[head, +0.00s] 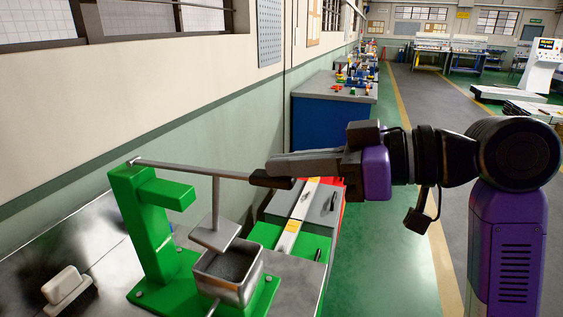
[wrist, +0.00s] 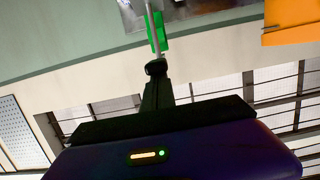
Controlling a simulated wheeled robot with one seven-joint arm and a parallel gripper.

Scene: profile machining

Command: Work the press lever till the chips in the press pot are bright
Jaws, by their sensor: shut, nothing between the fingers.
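The green press (head: 150,225) stands on a metal bench at the lower left of the head view. Its lever (head: 195,170) runs out to the right, nearly level and tipped slightly down, ending in a black grip (head: 266,180). The square press plate (head: 215,233) hangs tilted from the rod, above the open press pot (head: 228,288). The chips (head: 230,264) in the pot look dark grey. My gripper (head: 271,165) is shut and empty, its fingertips just above the black grip; whether they touch is unclear. In the wrist view my gripper (wrist: 155,68) points toward the press's green post (wrist: 157,32).
A white-handled brush (head: 66,285) lies on the bench left of the press. The wall (head: 90,140) runs close behind the bench. A blue workbench (head: 330,115) stands farther back; the green floor to the right is open.

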